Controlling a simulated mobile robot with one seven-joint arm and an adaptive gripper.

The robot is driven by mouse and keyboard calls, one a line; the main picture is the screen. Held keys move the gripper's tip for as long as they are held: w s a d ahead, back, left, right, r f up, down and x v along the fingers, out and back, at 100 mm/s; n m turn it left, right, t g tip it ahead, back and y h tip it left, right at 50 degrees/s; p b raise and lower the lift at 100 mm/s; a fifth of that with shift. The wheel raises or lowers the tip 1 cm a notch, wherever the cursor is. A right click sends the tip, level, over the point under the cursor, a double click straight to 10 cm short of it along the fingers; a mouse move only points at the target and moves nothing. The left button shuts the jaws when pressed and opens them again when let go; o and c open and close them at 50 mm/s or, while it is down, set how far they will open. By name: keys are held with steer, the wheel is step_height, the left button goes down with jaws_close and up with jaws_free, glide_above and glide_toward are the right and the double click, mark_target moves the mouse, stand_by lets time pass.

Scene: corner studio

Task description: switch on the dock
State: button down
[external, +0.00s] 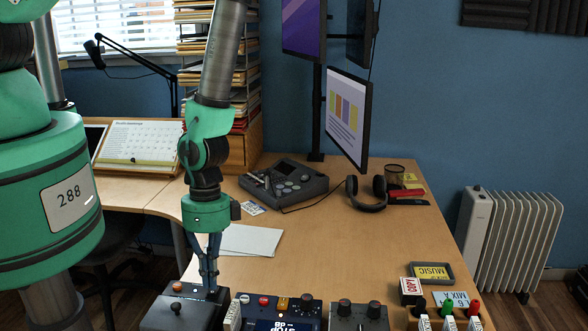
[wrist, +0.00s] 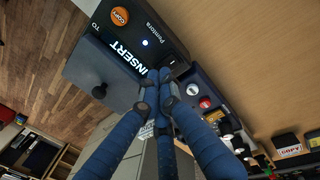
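The black box with an orange COPY button, which appears to be the dock (external: 165,315), sits at the table's front edge. In the wrist view the dock (wrist: 160,22) shows a lit blue-white light and INSERT lettering. A small dark switch (wrist: 172,63) is at the dock's corner, just beyond my fingertips. My gripper (external: 210,284) points down over the dock's right rear part. In the wrist view my gripper (wrist: 160,76) has its blue fingers together with nothing seen between them. Whether the fingertips touch the dock or its switch cannot be told.
A control box (external: 280,310) with coloured buttons stands close right of the dock. A black box with knobs (external: 358,315) is farther right. Headphones (external: 367,194), a desk phone-like console (external: 284,182) and paper sheets (external: 250,239) lie behind. The table's middle is mostly clear.

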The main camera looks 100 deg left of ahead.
step_height(320, 180, up, 12)
steer(key=a+p, duration=0.2)
steer(key=p, duration=0.1)
steer(key=shift+w+a+r, duration=0.15)
steer(key=shift+w+r, duration=0.05)
steer(key=shift+r, duration=0.05)
stand_by(0.7)
